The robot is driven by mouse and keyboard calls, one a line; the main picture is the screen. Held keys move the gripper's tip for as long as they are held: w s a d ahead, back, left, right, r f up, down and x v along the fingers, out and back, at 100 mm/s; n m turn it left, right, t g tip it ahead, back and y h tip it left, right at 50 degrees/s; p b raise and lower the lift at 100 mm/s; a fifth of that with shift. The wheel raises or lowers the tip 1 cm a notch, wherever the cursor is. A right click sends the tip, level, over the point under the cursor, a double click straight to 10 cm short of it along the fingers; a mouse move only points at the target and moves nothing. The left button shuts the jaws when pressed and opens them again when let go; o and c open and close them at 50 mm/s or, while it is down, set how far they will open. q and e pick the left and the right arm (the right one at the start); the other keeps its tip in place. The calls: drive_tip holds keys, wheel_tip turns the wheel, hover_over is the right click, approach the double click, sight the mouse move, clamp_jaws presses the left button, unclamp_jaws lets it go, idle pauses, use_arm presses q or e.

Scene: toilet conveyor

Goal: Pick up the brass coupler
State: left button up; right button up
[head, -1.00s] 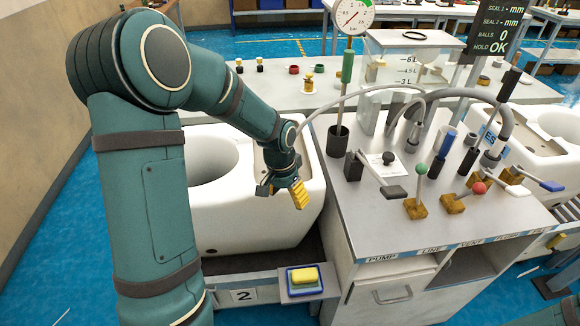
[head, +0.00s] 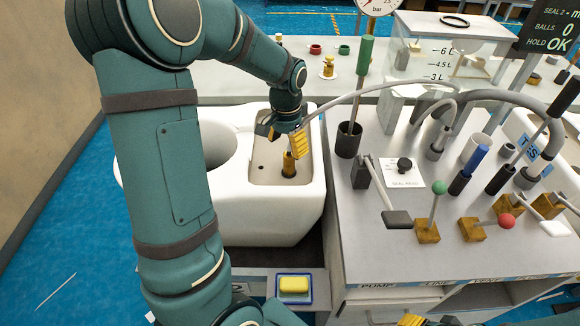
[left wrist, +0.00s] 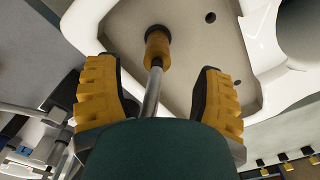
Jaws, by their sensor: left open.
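The brass coupler (head: 289,165) stands upright on the tank deck of the white toilet (head: 265,212). In the left wrist view the coupler (left wrist: 158,46) shows as a brass cylinder with a grey metal rod running from it toward my palm. My left gripper (head: 300,143) is open, just above and beside the coupler. In the left wrist view its yellow-padded fingers (left wrist: 157,92) stand wide apart on either side of the rod, touching neither. A bit of yellow at the bottom edge of the head view looks like my right gripper (head: 411,320), mostly cut off.
The grey bench (head: 385,262) with levers, hoses and a green-handled tool (head: 364,60) stands close on the right. A yellow block lies in a blue tray (head: 294,300) in front. A long table (head: 240,83) with small parts runs behind.

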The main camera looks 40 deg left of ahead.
sight(287, 155)
use_arm(q)
wheel_tip(287, 155, down, 3)
drive_tip(key=shift+f, duration=0.2)
drive_tip(key=f, duration=0.1)
drive_tip(key=f+b, duration=0.1)
drive_tip(key=f, duration=0.1)
drive_tip(key=f+b, duration=0.1)
drive_tip(key=f, duration=0.1)
drive_tip(key=shift+w+d+f, duration=0.1)
drive_tip(key=shift+w+d, duration=0.05)
drive_tip(key=shift+w, duration=0.15)
clamp_jaws()
